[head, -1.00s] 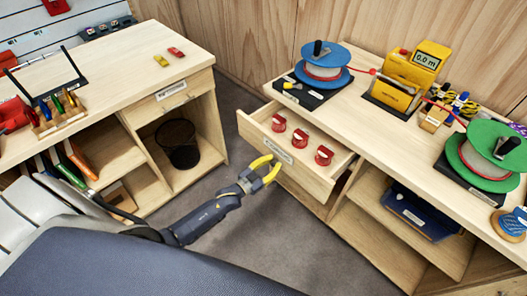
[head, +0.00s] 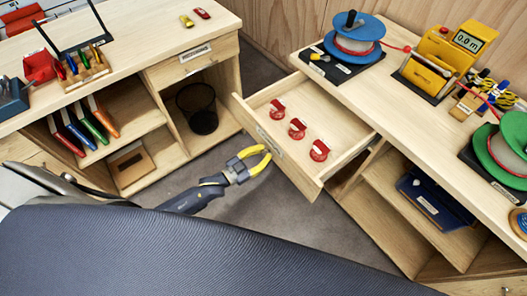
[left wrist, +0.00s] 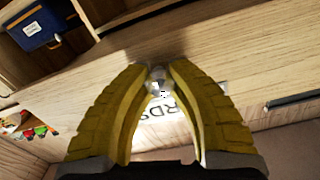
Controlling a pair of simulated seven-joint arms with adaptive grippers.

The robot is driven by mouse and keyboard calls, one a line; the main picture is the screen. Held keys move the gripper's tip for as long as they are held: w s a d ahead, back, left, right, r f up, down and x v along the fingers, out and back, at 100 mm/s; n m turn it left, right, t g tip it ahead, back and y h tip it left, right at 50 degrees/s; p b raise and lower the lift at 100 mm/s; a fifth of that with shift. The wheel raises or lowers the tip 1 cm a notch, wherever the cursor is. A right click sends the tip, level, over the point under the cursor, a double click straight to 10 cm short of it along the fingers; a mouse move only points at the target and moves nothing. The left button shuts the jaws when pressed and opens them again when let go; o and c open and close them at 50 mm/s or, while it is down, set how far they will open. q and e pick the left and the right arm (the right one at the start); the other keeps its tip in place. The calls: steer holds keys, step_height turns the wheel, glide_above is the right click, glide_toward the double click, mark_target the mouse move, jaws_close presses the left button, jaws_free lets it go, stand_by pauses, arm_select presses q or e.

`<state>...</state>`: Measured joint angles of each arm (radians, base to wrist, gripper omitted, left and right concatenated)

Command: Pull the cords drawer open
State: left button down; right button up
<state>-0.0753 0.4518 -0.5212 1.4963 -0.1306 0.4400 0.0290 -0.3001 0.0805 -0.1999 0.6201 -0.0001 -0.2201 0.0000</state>
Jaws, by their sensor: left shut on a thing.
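The cords drawer (head: 309,182) is in the right-hand wooden bench and stands well out, with its inside in sight. A pale label is on its front, and part of the lettering "RDS" shows in the left wrist view. My left gripper (head: 265,157) is at the outer face of the drawer front. In the left wrist view, its yellow fingers (left wrist: 158,74) are closed about a small shiny knob (left wrist: 157,88) on the drawer front (left wrist: 250,98). Several red-and-white items (head: 297,129) lie in the drawer. My right gripper is not in view.
A blue spool (head: 357,27), a yellow meter reading 0.0 m (head: 436,55) and a green spool (head: 508,150) stand on the right bench. The left bench (head: 130,50) holds tools, with a black mesh bin (head: 198,108) below. Grey floor lies between.

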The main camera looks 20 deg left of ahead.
arm_select(q)
steer(key=shift+d+r, duration=0.1)
steer(key=shift+r, duration=0.05)
steer(key=c, duration=1.1)
jaws_free()
steer(key=shift+o, duration=0.2)
steer(key=shift+s, duration=0.1)
steer(key=v, duration=1.2)
